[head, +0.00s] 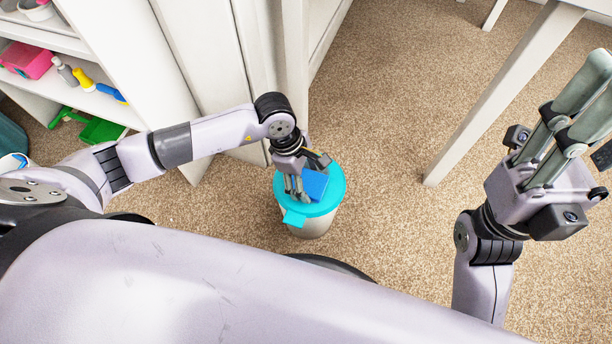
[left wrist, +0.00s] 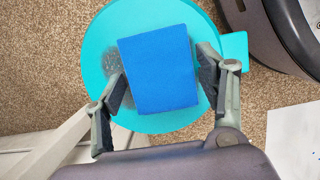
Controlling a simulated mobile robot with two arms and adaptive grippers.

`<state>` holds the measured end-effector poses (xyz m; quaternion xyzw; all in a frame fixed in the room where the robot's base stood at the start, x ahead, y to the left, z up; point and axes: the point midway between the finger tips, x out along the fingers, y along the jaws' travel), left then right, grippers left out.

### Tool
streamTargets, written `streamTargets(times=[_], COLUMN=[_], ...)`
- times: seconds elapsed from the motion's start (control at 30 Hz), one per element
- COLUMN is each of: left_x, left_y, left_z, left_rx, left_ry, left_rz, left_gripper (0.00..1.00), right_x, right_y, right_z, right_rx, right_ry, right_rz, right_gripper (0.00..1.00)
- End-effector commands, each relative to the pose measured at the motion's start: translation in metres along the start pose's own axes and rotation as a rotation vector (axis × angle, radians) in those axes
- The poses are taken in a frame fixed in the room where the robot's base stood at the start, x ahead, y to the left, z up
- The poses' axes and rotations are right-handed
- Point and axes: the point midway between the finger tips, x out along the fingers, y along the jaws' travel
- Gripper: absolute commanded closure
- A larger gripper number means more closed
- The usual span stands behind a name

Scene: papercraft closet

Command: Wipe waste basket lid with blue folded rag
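The waste basket (head: 312,227) stands on the carpet with a round teal lid (head: 335,190), which also fills the upper middle of the left wrist view (left wrist: 95,40). A dark grey smudge (left wrist: 103,52) shows on the lid, partly covered by the rag. The blue folded rag (head: 315,184) is over the lid; it also shows in the left wrist view (left wrist: 158,70). Contact of rag and lid is hard to judge. My right gripper (head: 590,95) is raised at the right, open and empty.
A white shelf (head: 30,85) with a pink box (head: 27,60), bottles and a green dustpan (head: 100,130) stands at the left. White cabinet doors (head: 210,60) are behind the basket. A white table leg (head: 490,105) stands at the right. Carpet between is clear.

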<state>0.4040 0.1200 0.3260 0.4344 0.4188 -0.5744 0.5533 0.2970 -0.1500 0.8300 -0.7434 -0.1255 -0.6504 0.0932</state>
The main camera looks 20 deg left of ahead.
Motion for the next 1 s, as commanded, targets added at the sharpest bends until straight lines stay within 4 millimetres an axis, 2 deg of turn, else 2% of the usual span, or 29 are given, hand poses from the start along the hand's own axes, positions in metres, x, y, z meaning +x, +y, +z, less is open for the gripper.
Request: streamTargets(times=[0.07,0.47,0.77,1.0], left_x=[0.0,0.0,0.001,0.004], left_y=[0.0,0.0,0.002,0.02], left_z=[0.0,0.0,-0.001,-0.001], left_rx=[0.0,0.0,-0.001,0.0], left_ry=[0.0,0.001,0.001,0.001], left_rz=[0.0,0.0,0.0,0.002], left_gripper=[0.41,0.68,0.69,0.69], right_x=[0.0,0.001,0.001,-0.004], right_y=[0.0,0.001,0.001,0.001], right_z=[0.0,0.001,0.001,0.005], right_rx=[0.0,-0.001,-0.001,-0.003], right_ry=[-0.001,0.001,0.002,0.004], right_rz=[0.0,0.011,0.012,0.004], right_gripper=[0.6,0.6,0.6,0.6])
